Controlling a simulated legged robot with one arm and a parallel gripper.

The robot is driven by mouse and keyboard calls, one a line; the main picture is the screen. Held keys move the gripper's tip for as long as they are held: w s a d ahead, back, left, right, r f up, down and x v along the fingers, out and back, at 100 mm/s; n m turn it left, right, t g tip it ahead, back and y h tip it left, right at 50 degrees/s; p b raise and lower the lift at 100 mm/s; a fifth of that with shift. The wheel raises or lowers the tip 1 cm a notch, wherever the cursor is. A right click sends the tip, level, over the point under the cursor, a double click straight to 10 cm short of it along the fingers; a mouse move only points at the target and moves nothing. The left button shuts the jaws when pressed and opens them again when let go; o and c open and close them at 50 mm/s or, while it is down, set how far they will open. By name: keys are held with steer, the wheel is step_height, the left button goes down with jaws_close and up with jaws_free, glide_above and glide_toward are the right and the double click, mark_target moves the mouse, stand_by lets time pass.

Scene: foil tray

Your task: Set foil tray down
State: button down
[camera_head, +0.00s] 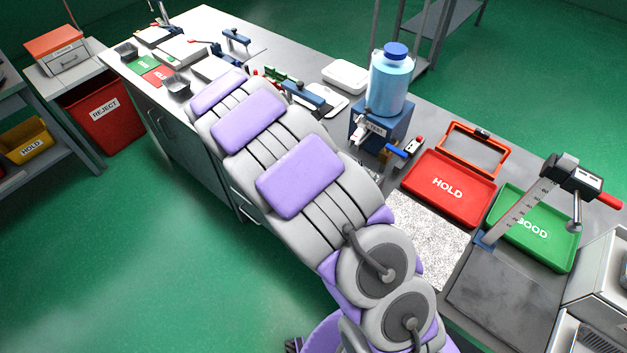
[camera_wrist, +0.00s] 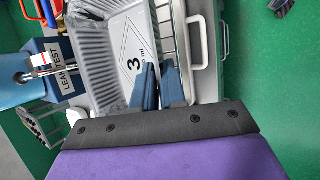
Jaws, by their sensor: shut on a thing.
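The foil tray (camera_wrist: 105,60) is a silvery, ribbed tray with a black "3" marking, large in the wrist view. My gripper (camera_wrist: 158,75) has two dark blue fingers at the tray's right side, shut on its edge. Whether the tray's base touches anything below is not clear. In the head view my arm hides the gripper and the held tray.
A blue leak test box (camera_head: 382,126) bears a blue bottle (camera_head: 391,80). A red HOLD tray (camera_head: 447,188) and a green GOOD tray (camera_head: 531,228) lie on the bench at right. Small grey pans (camera_head: 177,85) stand at the far left. Cabinet handles (camera_wrist: 225,30) are close right of the gripper.

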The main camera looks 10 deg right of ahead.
steer(key=b+x, duration=0.1)
steer(key=x, duration=0.3)
steer(key=shift+a+f+b, duration=0.1)
steer(key=shift+f+b, duration=0.2)
steer(key=shift+b, duration=0.1)
steer(key=shift+d, duration=0.25)
steer(key=shift+a, duration=0.45)
steer(key=c, duration=1.4)
jaws_free()
steer(key=shift+a, duration=0.5)
steer(key=shift+o, duration=1)
steer(key=shift+d, duration=0.65)
steer(key=shift+a, duration=0.15)
